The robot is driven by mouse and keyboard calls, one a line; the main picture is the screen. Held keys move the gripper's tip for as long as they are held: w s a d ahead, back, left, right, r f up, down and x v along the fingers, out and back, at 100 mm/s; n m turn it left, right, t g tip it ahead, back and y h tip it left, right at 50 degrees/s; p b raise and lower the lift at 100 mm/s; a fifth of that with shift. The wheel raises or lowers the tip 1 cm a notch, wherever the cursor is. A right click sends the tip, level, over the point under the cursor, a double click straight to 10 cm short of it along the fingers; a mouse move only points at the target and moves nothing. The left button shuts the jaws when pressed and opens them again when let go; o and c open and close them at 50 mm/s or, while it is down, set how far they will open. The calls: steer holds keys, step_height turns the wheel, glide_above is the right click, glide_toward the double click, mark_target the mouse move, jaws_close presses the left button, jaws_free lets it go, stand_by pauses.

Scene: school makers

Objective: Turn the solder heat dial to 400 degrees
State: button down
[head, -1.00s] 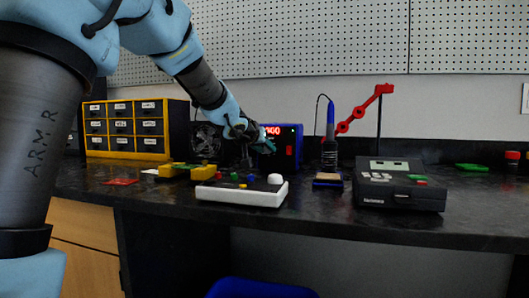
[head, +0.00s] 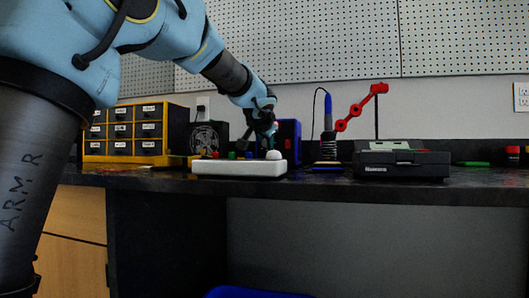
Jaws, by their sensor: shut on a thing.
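The blue solder station (head: 290,142) stands at the back of the bench, mostly behind my arm. My gripper (head: 270,137) is at the station's front face, pointing down and a little right. It is shut on what appears to be the heat dial, though the grip itself is too small and dark to see clearly. The soldering iron (head: 328,112) stands upright in its coil holder, right of the station.
A white board (head: 238,168) with coloured knobs and a white dome lies in front of the station. A black case (head: 400,164) sits to the right, a yellow drawer cabinet (head: 123,148) and a fan (head: 208,137) to the left. A red jointed arm (head: 358,110) stands behind.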

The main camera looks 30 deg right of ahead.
stand_by(0.4)
steer(key=c, duration=0.5)
jaws_free()
steer(key=shift+s, duration=0.1)
steer(key=v, duration=1)
steer(key=shift+s+a+r, duration=0.15)
steer(key=shift+s, duration=0.15)
